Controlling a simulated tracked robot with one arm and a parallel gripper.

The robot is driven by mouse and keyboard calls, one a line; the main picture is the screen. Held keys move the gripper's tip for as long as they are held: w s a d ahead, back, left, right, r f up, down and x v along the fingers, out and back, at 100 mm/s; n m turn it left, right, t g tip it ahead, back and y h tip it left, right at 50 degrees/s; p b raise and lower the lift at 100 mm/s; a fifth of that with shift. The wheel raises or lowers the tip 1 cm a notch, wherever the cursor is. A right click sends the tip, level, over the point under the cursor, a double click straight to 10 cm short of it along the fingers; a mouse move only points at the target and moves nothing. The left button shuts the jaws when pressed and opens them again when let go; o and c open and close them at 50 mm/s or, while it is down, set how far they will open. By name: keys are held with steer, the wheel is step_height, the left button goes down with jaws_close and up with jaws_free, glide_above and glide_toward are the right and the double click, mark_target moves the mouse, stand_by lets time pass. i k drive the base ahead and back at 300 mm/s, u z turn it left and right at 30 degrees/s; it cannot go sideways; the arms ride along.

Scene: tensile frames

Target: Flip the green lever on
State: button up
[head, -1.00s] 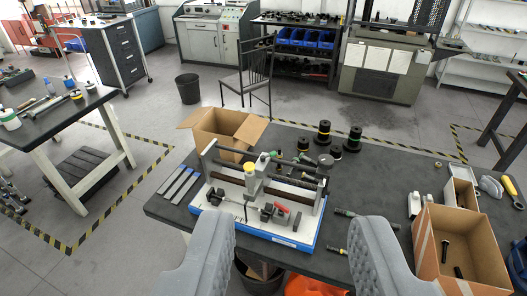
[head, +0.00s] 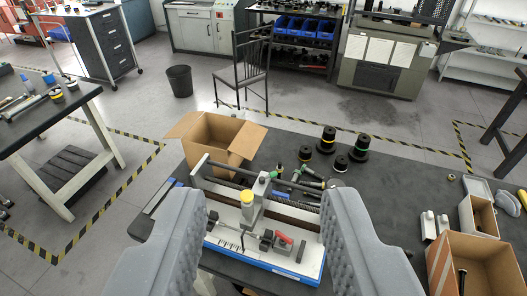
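The tensile frame (head: 222,231) stands on the dark table, with a white and blue base, dark horizontal rods and a grey upright block with a yellow knob (head: 246,197). A red lever (head: 284,238) sits at its front. Small green parts (head: 297,175) show just behind the upright block; I cannot tell which of them is the green lever. My gripper (head: 265,200) is open and empty. Its two grey padded fingers stand wide apart on either side of the frame in the picture, and they hide parts of the base and table. No contact with the frame is visible.
An open cardboard box (head: 212,142) stands behind the frame. Black spools (head: 328,140) stand behind it to the right. The dark tabletop (head: 400,180) has free room at the back right.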

mark_target(262, 180)
steer(key=i, duration=1.15)
steer(key=z, duration=0.05)
